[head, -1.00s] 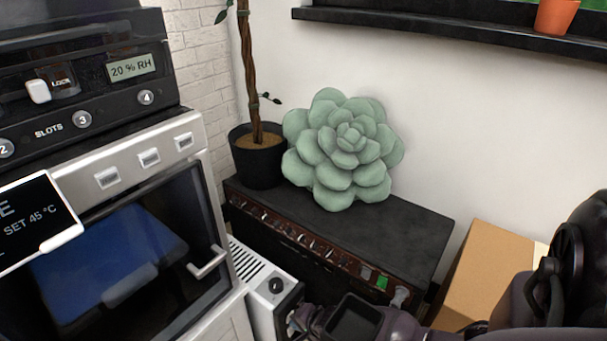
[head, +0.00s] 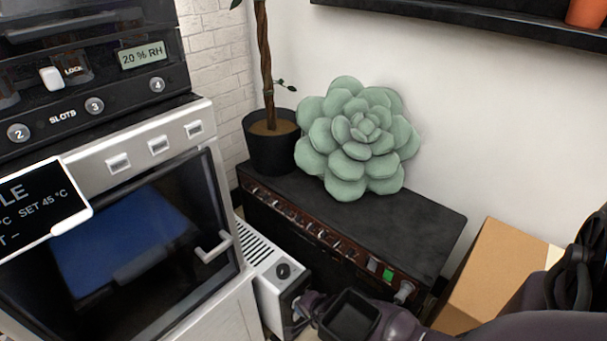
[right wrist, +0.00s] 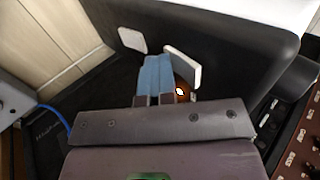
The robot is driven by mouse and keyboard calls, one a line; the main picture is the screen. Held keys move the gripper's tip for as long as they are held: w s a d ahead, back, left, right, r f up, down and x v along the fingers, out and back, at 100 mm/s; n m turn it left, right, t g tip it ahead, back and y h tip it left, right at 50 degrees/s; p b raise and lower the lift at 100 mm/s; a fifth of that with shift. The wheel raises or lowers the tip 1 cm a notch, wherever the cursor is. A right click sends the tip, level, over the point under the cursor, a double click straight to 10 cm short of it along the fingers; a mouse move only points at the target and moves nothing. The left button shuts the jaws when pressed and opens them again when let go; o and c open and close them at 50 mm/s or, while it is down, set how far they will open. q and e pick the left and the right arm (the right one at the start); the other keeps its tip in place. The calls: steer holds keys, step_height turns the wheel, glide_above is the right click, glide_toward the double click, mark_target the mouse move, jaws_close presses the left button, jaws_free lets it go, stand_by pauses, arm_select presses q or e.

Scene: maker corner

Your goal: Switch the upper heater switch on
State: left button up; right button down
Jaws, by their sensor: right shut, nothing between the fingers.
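The white heater (head: 262,262) stands on the floor between the oven and the black amplifier, with vent slots and a black knob on top. In the right wrist view its dark end panel (right wrist: 225,40) carries two white switches: one flat-looking (right wrist: 132,40), one standing out at an angle (right wrist: 182,67). I cannot tell surely which is the upper. An orange light glows (right wrist: 180,92) beside my fingers. My right gripper (right wrist: 157,62) is shut and empty, its blue fingertips at the panel close to the angled switch; contact is unclear. My left gripper is not in view.
The oven (head: 130,235) with its handle stands to the left. The amplifier (head: 400,215), bearing a green succulent (head: 358,135) and a potted plant (head: 272,150), is close behind my right arm. A cardboard box (head: 505,270) stands at the right.

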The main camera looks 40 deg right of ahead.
arm_select(q)
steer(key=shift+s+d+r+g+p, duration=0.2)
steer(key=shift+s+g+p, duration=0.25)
steer(key=shift+p, duration=0.95)
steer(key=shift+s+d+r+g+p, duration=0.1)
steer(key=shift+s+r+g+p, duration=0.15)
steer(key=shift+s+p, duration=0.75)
arm_select(e)
steer(key=s+r, duration=0.5)
steer(key=s, duration=0.7)
steer(key=shift+s+d+r+p, duration=0.25)
steer(key=shift+d+r+p, duration=0.05)
steer(key=shift+r+p, duration=0.1)
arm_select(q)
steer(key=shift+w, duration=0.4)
